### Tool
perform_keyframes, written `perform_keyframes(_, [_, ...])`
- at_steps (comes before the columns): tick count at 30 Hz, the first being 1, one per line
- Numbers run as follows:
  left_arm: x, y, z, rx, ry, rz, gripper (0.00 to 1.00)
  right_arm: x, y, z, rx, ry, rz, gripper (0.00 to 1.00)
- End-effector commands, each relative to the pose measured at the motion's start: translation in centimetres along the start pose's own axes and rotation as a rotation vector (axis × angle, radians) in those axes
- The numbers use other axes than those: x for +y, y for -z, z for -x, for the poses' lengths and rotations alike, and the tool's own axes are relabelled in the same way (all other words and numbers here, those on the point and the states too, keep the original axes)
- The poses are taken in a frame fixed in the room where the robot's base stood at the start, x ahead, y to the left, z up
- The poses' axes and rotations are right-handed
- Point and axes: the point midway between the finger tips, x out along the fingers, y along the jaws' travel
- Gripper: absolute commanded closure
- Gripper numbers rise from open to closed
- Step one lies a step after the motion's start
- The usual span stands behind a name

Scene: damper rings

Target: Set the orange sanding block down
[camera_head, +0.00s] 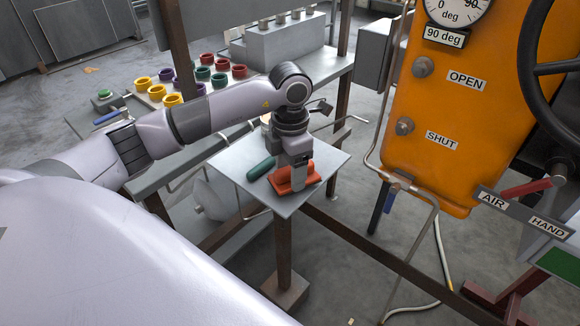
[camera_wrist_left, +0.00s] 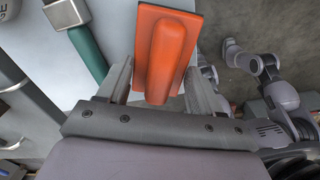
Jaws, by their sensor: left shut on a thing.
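The orange sanding block (camera_head: 284,183) is a flat orange plate with a raised rounded handle. In the head view it is at the small grey square table (camera_head: 325,162), near its front middle. I cannot tell whether its underside touches the top. My left gripper (camera_head: 298,180) comes down from above and is shut on the block. In the left wrist view the block (camera_wrist_left: 168,50) lies between the two fingers (camera_wrist_left: 157,83), which sit at either side of its handle. My right gripper is not clearly seen.
A green-handled tool (camera_head: 261,168) lies left of the block, close by. A bench behind holds several coloured rings (camera_head: 204,73). The orange panel (camera_head: 450,110) stands to the right. The table's right part is bare.

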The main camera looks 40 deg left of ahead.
Motion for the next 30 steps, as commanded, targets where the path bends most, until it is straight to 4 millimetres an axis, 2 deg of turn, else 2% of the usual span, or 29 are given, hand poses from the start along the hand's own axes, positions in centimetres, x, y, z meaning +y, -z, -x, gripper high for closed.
perform_keyframes(6, [0.0, 0.0, -1.0, -0.001, 0.000, 0.001, 0.59, 0.0, -0.7, -0.5, 0.000, 0.000, 0.000, 1.00])
perform_keyframes(29, [0.0, 0.0, -1.6, -0.001, 0.000, 0.001, 0.59, 0.0, -1.0, -0.7, 0.001, 0.001, 0.000, 1.00])
perform_keyframes(30, [0.0, 0.0, -1.5, -0.001, 0.000, 0.001, 0.25, 0.0, -0.9, -0.7, 0.001, 0.001, 0.000, 1.00])
